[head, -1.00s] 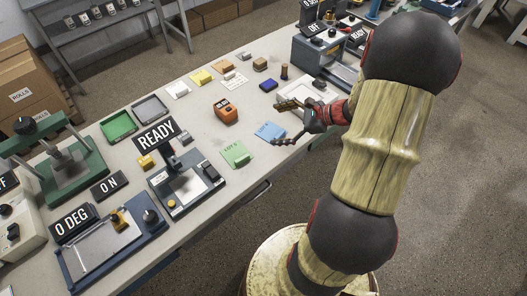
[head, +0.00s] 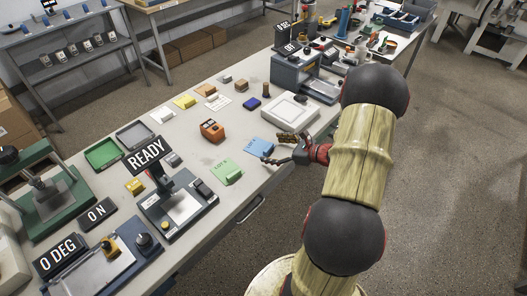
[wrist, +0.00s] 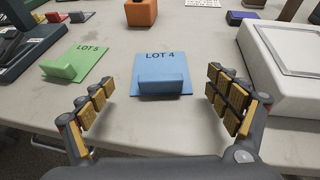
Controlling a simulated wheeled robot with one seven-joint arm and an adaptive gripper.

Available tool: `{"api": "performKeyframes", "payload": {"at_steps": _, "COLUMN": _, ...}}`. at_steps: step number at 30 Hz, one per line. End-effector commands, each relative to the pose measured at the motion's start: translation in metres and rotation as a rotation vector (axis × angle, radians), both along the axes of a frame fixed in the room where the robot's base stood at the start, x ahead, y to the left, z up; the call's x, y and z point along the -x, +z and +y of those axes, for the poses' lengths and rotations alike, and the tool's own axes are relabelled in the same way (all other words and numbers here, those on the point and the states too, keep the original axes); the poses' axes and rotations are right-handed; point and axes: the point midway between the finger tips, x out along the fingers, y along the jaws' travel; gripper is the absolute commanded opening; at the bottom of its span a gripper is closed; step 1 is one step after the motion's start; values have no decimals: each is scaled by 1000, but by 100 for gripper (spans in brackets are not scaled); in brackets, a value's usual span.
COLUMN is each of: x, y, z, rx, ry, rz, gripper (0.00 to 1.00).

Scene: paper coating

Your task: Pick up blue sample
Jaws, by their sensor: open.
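The blue sample (head: 261,146) is a flat blue card marked "LOT 4" with a raised blue block at its near edge. It lies near the front edge of the bench. In the wrist view the blue sample (wrist: 163,72) is centred ahead, between the lines of the two fingers. My gripper (head: 285,150) is open and empty, just in front of and to the right of the card. In the wrist view my gripper (wrist: 160,105) has its padded fingers spread wide, with the card a little beyond the fingertips.
A green "LOT 5" sample (wrist: 75,63) lies left of the blue one. A white scale (wrist: 285,60) stands close on the right. An orange block device (head: 212,130) sits behind. The bench's front edge (wrist: 40,130) runs beneath my fingers.

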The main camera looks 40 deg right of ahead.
Motion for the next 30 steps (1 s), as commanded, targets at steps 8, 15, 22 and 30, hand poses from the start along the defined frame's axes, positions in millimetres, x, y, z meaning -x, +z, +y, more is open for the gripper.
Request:
{"api": "performKeyframes", "payload": {"at_steps": 8, "x": -9, "y": -3, "z": 2, "rx": 0, "ry": -1, "rz": 0, "gripper": 89}}
{"api": "performKeyframes", "payload": {"at_steps": 15, "x": -9, "y": -3, "z": 2, "rx": 1, "ry": -1, "rz": 0, "gripper": 80}}
{"api": "performKeyframes", "payload": {"at_steps": 22, "x": -9, "y": -3, "z": 2, "rx": 1, "ry": -1, "rz": 0, "gripper": 67}}
{"api": "performKeyframes", "payload": {"at_steps": 30, "x": -9, "y": -3, "z": 2, "rx": 1, "ry": -1, "rz": 0, "gripper": 52}}
